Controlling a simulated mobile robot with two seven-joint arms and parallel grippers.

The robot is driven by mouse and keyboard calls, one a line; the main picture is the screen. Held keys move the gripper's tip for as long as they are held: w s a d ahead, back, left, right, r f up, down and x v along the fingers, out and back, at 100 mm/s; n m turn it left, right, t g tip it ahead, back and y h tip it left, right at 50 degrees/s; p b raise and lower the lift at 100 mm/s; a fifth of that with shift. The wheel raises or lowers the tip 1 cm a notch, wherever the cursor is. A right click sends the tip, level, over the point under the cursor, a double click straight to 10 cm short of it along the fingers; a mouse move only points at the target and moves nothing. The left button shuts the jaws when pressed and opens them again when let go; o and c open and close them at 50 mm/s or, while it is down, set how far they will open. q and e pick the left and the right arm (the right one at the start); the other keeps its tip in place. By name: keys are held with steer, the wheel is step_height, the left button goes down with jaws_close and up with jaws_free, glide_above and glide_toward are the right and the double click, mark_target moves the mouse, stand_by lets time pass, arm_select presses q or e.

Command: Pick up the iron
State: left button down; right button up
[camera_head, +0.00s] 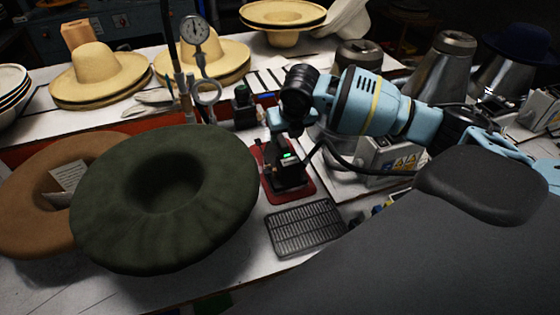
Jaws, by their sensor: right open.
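My right gripper (287,178) points down over a red pad (305,192) on the white table. It is black, with a small green light. It is open. Dark shapes at and below its fingers blend together, so I cannot clearly separate the iron from the gripper or tell whether they touch. My left gripper is not in view.
A dark green felt hat (225,215) and a brown hat (35,180) lie at the left. A black ribbed grate (305,228) lies in front of the pad. A gauge (195,30), straw hats (98,70) and metal cones (440,68) stand behind.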

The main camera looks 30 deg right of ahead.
mark_target(282, 140)
steer(key=shift+x, duration=0.9)
steer(key=shift+w+f, duration=0.15)
steer(key=shift+f, duration=0.2)
steer(key=shift+x, duration=2.55)
steer(key=shift+w+r, duration=0.1)
steer(key=shift+w, duration=0.05)
jaws_close()
steer(key=shift+w+r, duration=0.15)
steer(key=shift+r, duration=0.15)
